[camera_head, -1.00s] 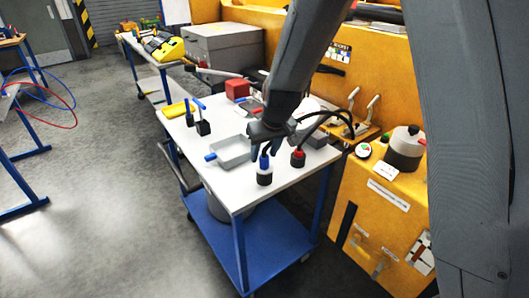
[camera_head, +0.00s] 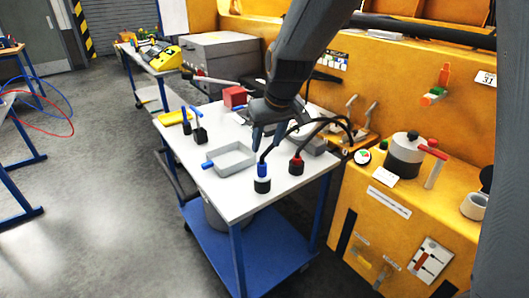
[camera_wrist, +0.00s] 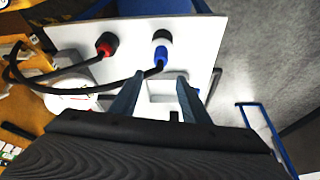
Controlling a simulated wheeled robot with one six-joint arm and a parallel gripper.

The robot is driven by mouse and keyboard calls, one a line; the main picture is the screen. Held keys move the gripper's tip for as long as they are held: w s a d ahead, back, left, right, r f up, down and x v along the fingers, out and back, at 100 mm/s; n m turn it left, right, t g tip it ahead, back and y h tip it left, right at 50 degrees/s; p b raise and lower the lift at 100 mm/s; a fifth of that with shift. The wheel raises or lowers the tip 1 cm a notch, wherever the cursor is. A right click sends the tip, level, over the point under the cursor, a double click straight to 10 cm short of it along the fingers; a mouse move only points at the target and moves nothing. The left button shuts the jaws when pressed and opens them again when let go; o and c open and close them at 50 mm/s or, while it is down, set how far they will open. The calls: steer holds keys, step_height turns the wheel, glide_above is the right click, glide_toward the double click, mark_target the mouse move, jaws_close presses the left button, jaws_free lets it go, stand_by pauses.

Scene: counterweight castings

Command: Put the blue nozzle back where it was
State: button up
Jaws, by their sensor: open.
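The blue nozzle (camera_head: 262,169) stands upright in a black holder with a white ring (camera_head: 262,185) at the front corner of the white cart top. A black hose curves from it to the right. In the wrist view the nozzle (camera_wrist: 160,54) is just beyond my fingertips, with its hose running by the left finger. My gripper (camera_head: 264,146) is open, pointing down just above the nozzle; it also shows in the wrist view (camera_wrist: 160,77) with nothing between its fingers. A red nozzle (camera_head: 297,160) with a hose sits in another black holder to the right.
A grey tray (camera_head: 232,159) lies left of the nozzle on the cart (camera_head: 225,205). Several tools and a red box (camera_head: 234,97) are farther back. An orange machine (camera_head: 400,200) stands close on the right. Open floor lies left.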

steer(key=s+d+f+m+g+h, duration=0.1)
steer(key=s+d+f+m, duration=0.1)
steer(key=s+d, duration=0.6)
steer(key=s+d+f+m+g, duration=0.1)
steer(key=s+d+f, duration=0.4)
steer(key=s, duration=0.6)
steer(key=d+m, duration=0.1)
steer(key=d, duration=0.1)
steer(key=shift+s+d+f+m+g+h+b, duration=0.25)
steer(key=shift+s+d+m+g+h+b, duration=0.05)
steer(key=shift+s+d+g+h, duration=0.1)
steer(key=shift+w, duration=0.1)
